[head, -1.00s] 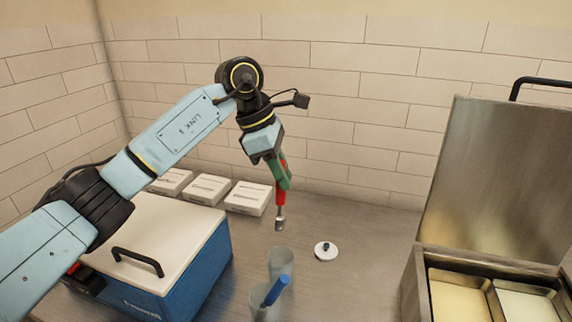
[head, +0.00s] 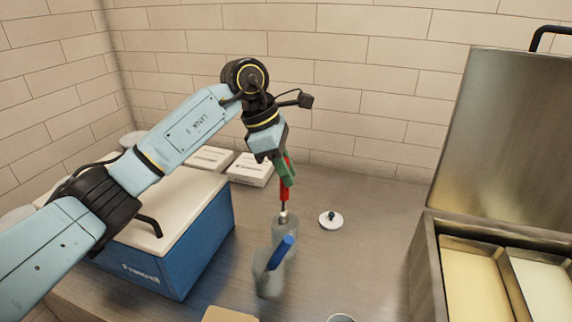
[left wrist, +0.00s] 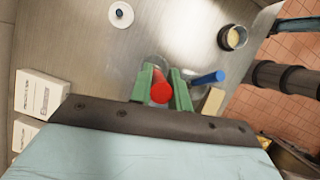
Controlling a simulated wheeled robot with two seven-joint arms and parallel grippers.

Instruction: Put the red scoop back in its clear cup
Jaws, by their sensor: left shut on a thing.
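My left gripper (head: 287,172) has green fingers shut on the red handle of the red scoop (head: 284,193). The scoop hangs nearly upright with its metal end down. That end is at the mouth of the rear clear cup (head: 289,243); I cannot tell whether it is inside the rim. In the left wrist view, the red handle (left wrist: 161,89) sits between the green fingers. A front clear cup (head: 266,283) stands right beside the rear one and holds a blue-handled tool (head: 281,252), which leans right. My right gripper is not in view.
A white knobbed lid (head: 331,220) lies right of the cups. A blue box with a cream lid (head: 182,252) stands left, with white cartons (head: 251,169) behind. An open steel bin (head: 432,262) is at right. A tan block (head: 229,315) and small cup (head: 340,318) are in front.

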